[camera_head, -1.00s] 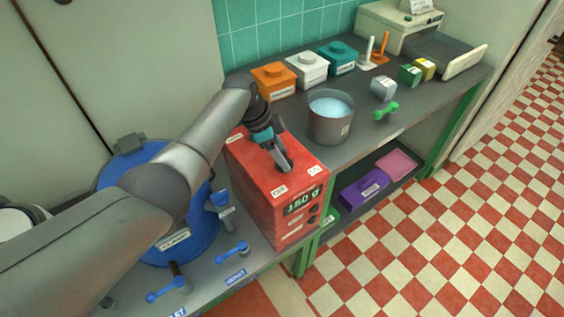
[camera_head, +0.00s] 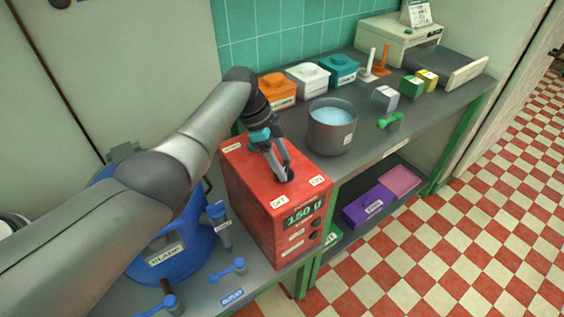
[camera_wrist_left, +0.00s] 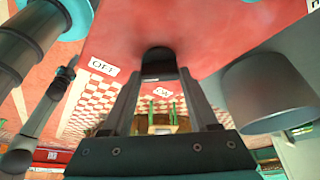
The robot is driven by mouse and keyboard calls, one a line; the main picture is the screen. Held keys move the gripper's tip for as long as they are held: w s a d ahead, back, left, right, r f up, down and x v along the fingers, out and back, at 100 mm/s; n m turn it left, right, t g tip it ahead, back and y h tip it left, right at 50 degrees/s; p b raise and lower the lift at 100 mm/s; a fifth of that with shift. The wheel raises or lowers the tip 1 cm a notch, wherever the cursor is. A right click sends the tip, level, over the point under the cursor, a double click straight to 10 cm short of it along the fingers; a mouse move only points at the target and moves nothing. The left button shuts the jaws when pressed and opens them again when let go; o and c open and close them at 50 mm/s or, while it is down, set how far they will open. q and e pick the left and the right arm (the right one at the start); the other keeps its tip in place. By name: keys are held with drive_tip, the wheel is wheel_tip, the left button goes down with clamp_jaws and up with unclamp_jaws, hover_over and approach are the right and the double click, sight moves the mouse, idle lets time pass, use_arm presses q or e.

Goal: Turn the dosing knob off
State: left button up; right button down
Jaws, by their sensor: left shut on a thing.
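The red dosing box (camera_head: 250,190) stands on the grey counter, with a lit display on its front. Its dark dosing knob (camera_head: 287,175) sits on the top face, between an OFF label (camera_head: 278,201) and an ON label (camera_head: 318,181). My left gripper (camera_head: 282,170) reaches down from above, its fingers shut on the knob. In the left wrist view the dark knob (camera_wrist_left: 157,60) sits between the fingertips, with the OFF label (camera_wrist_left: 103,66) to its left. The knob's pointing direction is hard to tell.
A metal pot (camera_head: 333,135) of pale blue liquid stands close to the right of the box. Orange (camera_head: 277,91), white and teal canisters stand behind. A blue vessel (camera_head: 170,245) with a clamp stands at left, and blue levers line the front.

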use_arm(q)
drive_tip(key=o, duration=1.4)
drive_tip(key=p+v, duration=0.2)
drive_tip(key=v, duration=1.3)
drive_tip(key=shift+r, duration=0.1)
